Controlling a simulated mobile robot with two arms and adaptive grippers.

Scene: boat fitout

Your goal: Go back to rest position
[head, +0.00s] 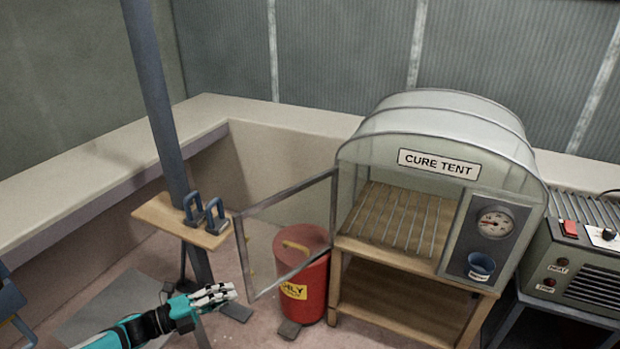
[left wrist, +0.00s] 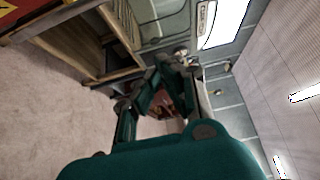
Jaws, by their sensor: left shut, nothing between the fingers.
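My left gripper (head: 216,297) is at the lower middle of the head view, at the end of a teal arm that comes in from the left. It is shut and empty, above the floor and left of the red bin. In the left wrist view its dark green fingers (left wrist: 178,75) come together with nothing seen between them. My right gripper is not in view.
A cure tent (head: 440,110) stands on a wooden stand (head: 380,310), its clear door (head: 290,235) swung open to the left. A red bin (head: 312,292) is below the door. A post (head: 155,90) with a small wooden shelf (head: 165,218) rises behind my gripper. A heater box (head: 585,255) is far right.

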